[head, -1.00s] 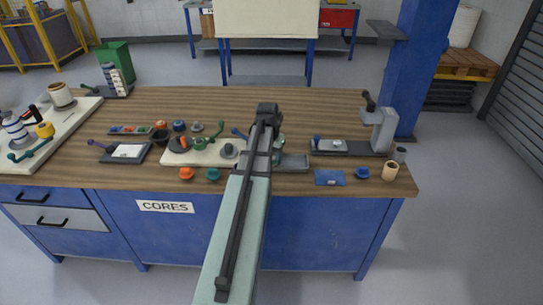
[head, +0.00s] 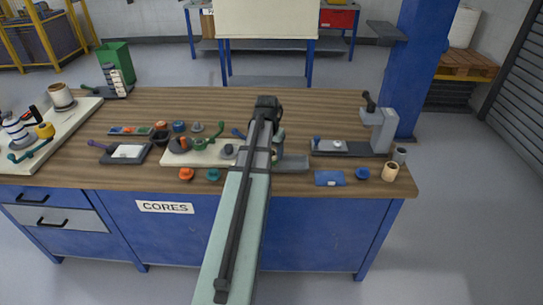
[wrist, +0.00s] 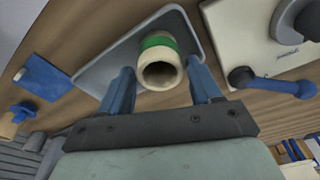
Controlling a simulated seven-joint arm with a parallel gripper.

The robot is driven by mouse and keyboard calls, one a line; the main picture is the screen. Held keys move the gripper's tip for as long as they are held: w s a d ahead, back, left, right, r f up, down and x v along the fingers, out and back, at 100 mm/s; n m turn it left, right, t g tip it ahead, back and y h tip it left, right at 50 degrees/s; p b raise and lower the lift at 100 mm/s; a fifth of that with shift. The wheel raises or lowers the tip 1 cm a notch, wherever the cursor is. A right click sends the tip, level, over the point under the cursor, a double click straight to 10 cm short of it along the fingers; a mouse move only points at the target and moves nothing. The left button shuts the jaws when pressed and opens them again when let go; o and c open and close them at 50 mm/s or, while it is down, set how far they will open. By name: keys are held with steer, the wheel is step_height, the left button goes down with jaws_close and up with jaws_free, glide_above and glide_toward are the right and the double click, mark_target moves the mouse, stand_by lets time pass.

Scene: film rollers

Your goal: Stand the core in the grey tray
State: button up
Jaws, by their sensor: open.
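The core (wrist: 160,65) is a cream tube with a green band, its open end facing my wrist camera. It appears to stand on end over the grey tray (wrist: 97,75), though its far end is hard to see. My gripper (wrist: 159,75) is open, with one blue finger on each side of the core and small gaps visible. In the head view the grey tray (head: 295,163) shows right of my arm, which hides most of the core and my fingers.
A white board with fittings (head: 190,158) lies left of the tray; its blue lever (wrist: 275,83) is near my right finger. A blue pad (head: 329,178), blue knob (head: 362,173) and cream tube (head: 390,172) are on the right. A grey press (head: 383,130) stands behind them.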

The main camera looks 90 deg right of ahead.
step_height(320, 180, up, 9)
steer(key=a, duration=0.1)
steer(key=shift+w+a, duration=0.15)
steer(key=shift+w, duration=0.15)
stand_by(0.6)
